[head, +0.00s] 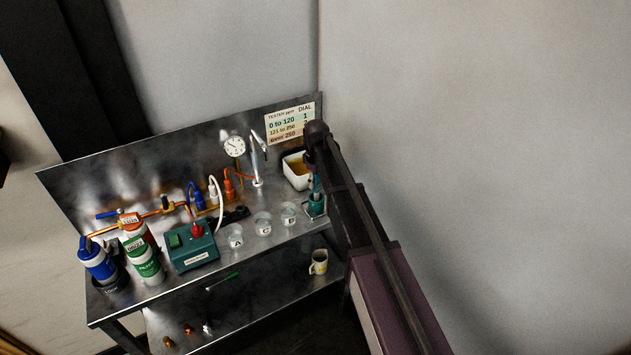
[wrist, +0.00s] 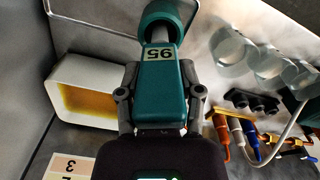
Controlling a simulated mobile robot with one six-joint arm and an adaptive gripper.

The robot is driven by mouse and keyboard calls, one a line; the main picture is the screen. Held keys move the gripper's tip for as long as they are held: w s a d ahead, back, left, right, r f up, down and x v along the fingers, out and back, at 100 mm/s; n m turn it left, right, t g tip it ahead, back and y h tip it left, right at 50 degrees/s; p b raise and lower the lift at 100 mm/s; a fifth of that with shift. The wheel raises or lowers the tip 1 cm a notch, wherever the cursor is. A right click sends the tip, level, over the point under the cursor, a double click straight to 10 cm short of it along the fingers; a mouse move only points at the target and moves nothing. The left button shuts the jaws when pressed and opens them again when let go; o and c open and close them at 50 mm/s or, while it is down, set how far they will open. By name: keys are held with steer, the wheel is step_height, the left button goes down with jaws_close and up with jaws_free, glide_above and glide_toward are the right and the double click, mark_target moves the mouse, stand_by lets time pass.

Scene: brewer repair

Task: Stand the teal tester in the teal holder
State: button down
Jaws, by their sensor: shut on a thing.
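The teal tester (wrist: 160,75) fills the middle of the wrist view, with a "95" label on its face. My gripper (wrist: 160,95) is shut on it, one finger on each side. The tester's grey probe end points to the top of the wrist view and overlaps the ring of the teal holder (wrist: 187,13). In the head view the teal holder (head: 317,208) stands at the right end of the bench, and the tester (head: 316,184) is upright just above or in it. I cannot tell how deep the probe sits.
A white tub with amber liquid (head: 296,171) stands close behind the holder. Several clear cups (head: 263,224) stand to its left. A tap (head: 257,165), a gauge (head: 234,147), a teal control box (head: 192,247) and cartridges (head: 143,255) are further left. A mug (head: 319,262) is below.

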steer(key=shift+f, duration=0.35)
stand_by(0.3)
steer(key=shift+c, duration=0.8)
jaws_free()
steer(key=shift+o, duration=0.8)
steer(key=shift+r, duration=0.1)
steer(key=shift+r+p, duration=3.25)
steer(key=shift+r, duration=0.2)
